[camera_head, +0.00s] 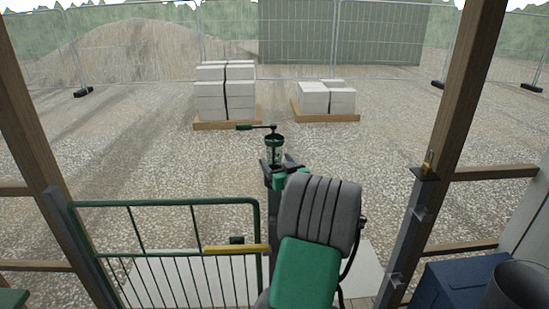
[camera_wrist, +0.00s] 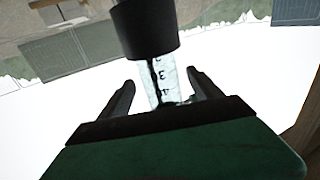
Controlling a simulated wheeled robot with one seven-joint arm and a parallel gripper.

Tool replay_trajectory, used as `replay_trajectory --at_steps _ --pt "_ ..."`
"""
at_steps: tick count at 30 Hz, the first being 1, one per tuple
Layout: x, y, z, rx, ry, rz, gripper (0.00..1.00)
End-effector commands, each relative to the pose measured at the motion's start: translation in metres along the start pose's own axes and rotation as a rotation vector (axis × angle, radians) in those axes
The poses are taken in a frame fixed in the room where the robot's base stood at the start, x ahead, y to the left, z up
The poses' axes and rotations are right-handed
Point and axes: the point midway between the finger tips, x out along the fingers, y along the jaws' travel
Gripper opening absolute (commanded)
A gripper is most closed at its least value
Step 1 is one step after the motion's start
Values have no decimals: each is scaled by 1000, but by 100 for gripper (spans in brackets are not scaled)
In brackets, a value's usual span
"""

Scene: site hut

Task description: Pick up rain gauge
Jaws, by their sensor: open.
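The rain gauge (camera_head: 275,149) is a clear tube with a wider dark rim. It stands upright just beyond the end of my arm in the head view. In the wrist view, its clear tube with number marks (camera_wrist: 165,82) shows between my fingers, with the dark funnel part (camera_wrist: 147,30) above it in the picture. My gripper (camera_head: 281,166) is open at the gauge. In the wrist view, my gripper (camera_wrist: 161,78) has one finger on each side of the tube, with gaps visible. The gauge's lower end and its support are mostly hidden by my gripper and arm.
A green gate (camera_head: 160,203) with a yellow bar (camera_head: 236,249) stands at left. Wooden posts (camera_head: 462,95) flank the opening. A blue box (camera_head: 455,285) stands lower right. Block pallets (camera_head: 228,124) stand beyond on gravel.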

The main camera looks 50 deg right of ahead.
Motion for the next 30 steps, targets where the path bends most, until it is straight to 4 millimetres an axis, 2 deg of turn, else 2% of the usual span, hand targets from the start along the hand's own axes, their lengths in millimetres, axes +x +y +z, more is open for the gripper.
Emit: replay_trajectory --at_steps 1,4,11,30 --pt "10 -1 -4 1 -2 -3 74" --pt "21 0 -2 1 -1 -1 74" --pt "22 0 0 1 -1 0 73" --pt "22 0 0 1 -2 -1 21"
